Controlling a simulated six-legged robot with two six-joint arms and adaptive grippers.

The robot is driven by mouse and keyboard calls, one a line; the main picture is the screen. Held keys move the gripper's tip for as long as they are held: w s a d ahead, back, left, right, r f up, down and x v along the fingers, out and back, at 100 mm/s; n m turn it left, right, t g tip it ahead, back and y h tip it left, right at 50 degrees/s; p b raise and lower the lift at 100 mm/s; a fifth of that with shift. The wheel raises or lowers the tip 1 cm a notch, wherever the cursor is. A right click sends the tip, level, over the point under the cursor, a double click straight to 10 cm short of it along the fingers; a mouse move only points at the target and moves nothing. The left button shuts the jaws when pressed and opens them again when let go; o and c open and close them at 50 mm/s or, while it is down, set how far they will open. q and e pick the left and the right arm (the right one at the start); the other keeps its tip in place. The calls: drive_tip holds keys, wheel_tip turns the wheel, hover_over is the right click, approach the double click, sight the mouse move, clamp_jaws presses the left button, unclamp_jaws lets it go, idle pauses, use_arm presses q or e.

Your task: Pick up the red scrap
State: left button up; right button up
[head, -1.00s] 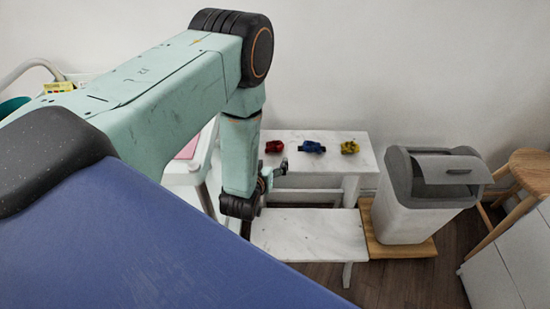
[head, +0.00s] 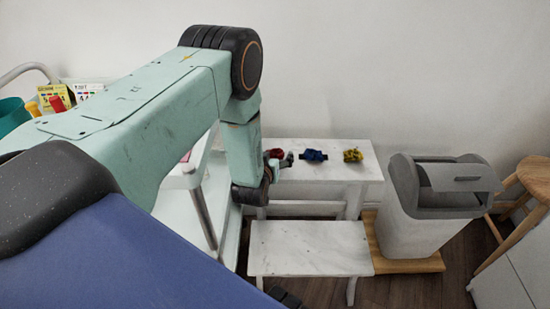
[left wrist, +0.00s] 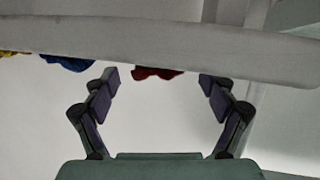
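The red scrap (head: 274,152) lies at the left end of the white bench's upper shelf, partly hidden by my left gripper (head: 286,159). In the left wrist view, which looks upside down, the red scrap (left wrist: 157,73) shows between and beyond the two spread fingertips of the left gripper (left wrist: 159,82). The fingers are open, with a gap on either side of the scrap, and nothing is held. My right gripper cannot be made out.
A blue scrap (head: 314,156) and a yellow scrap (head: 353,155) lie to the right on the upper shelf (head: 335,174). A lower white step (head: 310,248) stands in front. A grey-lidded bin (head: 410,215) stands right. A white cart (head: 182,178) is close left of my arm.

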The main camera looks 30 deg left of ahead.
use_arm(q)
drive_tip(key=c, duration=0.5)
drive_tip(key=shift+s+d+f, duration=0.1)
drive_tip(key=shift+c, duration=1.3)
